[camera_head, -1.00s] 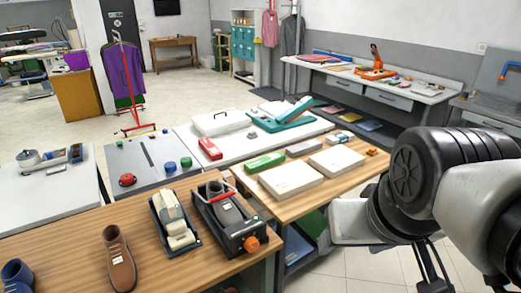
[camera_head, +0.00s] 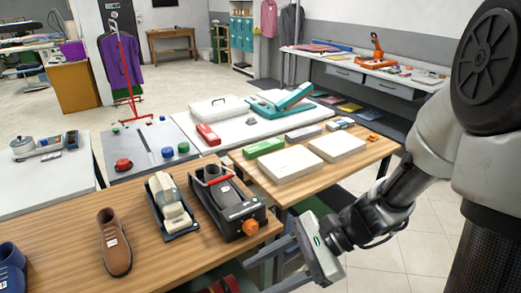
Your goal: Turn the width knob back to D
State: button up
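A dark shoe-stretching device (camera_head: 228,203) stands near the right end of the front wooden table. It has a red handle (camera_head: 217,181) on top and a dark shoe form in it. An orange knob (camera_head: 250,227) sits on its near right end; I take this as the width knob. Its letters are too small to read. My gripper (camera_head: 290,257) is to the right of and below the knob, off the table edge and apart from the device.
A second device with a pale form (camera_head: 172,208) stands left of it, then a brown shoe (camera_head: 114,242) and a blue shoe (camera_head: 11,270). Pale boxes (camera_head: 290,163) and a green box (camera_head: 264,147) lie on the table behind. Tiled floor (camera_head: 420,250) is free at right.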

jog(key=w+a+f+m+t+y+b, duration=0.1)
jog(key=w+f+m+t+y, duration=0.25)
jog(key=m, duration=0.35)
jog(key=m+t+h+b, duration=0.45)
jog(key=m+t, duration=0.95)
jog(key=m, duration=0.8)
send_near(253, 230)
jog(key=shift+g, duration=0.25)
jog(key=x, duration=0.8)
jog(key=shift+w+r, duration=0.2)
jog(key=c, duration=0.7)
jog(key=shift+c, duration=0.2)
